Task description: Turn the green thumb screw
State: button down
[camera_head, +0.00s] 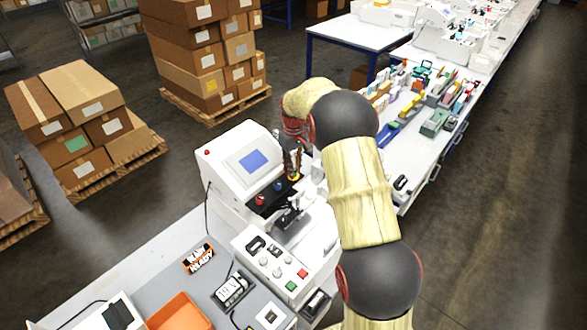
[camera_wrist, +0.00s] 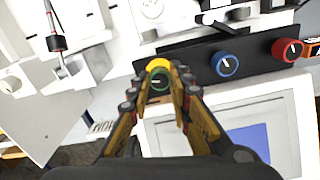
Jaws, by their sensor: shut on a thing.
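The green thumb screw (camera_wrist: 158,82) is a round dark green knob on a black panel strip (camera_wrist: 195,62) of the white machine. In the wrist view it sits between the fingertips of my gripper (camera_wrist: 158,78). The fingers are closed on it, one on each side. A yellow part shows just beyond it. In the head view my gripper (camera_head: 292,168) reaches down to the black strip, and it hides the green screw there.
A blue knob (camera_wrist: 226,64) and a red knob (camera_wrist: 287,49) are on the same strip, close beside my gripper. The machine's blue screen (camera_head: 254,161) stands behind. A control box (camera_head: 290,262) with buttons and an orange tray (camera_head: 180,312) are in front.

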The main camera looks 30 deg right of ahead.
jog(key=m, duration=0.5)
jog(key=shift+m, duration=0.3)
jog(key=m, duration=0.4)
jog(key=shift+m, duration=0.4)
jog(key=c, duration=1.6)
grip_release()
